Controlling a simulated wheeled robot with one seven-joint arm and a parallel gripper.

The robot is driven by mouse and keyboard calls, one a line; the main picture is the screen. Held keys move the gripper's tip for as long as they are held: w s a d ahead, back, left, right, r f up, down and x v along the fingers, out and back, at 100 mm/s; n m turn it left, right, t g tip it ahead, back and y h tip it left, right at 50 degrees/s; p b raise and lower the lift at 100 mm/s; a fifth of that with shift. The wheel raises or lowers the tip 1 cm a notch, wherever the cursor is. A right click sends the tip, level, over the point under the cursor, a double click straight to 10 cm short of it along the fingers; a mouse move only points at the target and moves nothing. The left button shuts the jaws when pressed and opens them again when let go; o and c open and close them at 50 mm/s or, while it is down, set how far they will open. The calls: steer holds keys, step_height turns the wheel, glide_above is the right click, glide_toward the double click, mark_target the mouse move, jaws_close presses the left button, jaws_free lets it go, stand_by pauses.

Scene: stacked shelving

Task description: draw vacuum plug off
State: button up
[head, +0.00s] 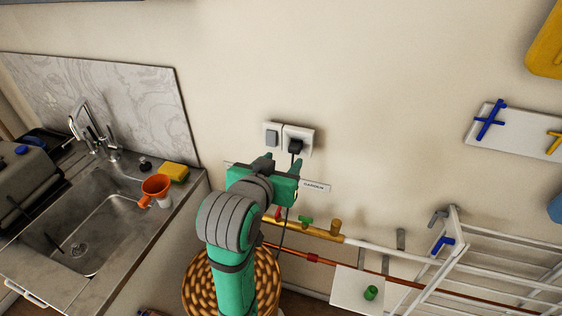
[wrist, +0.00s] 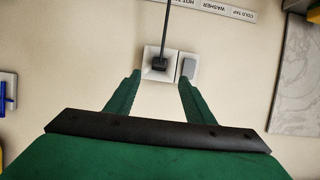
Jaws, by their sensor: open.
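The black vacuum plug (head: 296,146) sits in a white wall socket (head: 303,133), with its dark cord hanging down the wall. In the wrist view the plug (wrist: 159,64) is seated in the socket plate (wrist: 152,76), and its cord runs to the top of the picture. My gripper (head: 284,162) is green, open and empty, just below the socket in the head view. In the wrist view my gripper's fingertips (wrist: 160,73) spread to either side of the plug, apart from it. Whether they reach the plug's depth I cannot tell.
A grey switch (head: 272,134) is beside the socket. A label strip (head: 316,186) and pipes with valves (head: 306,221) run below. A sink counter (head: 150,235) with an orange funnel (head: 156,187) is at left, a white drying rack (head: 480,262) at right. The wall above is bare.

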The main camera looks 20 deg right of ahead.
mark_target(293, 149)
steer(key=x, duration=1)
steer(key=shift+w+d, duration=0.2)
steer(key=shift+w, duration=0.05)
steer(key=c, duration=1.1)
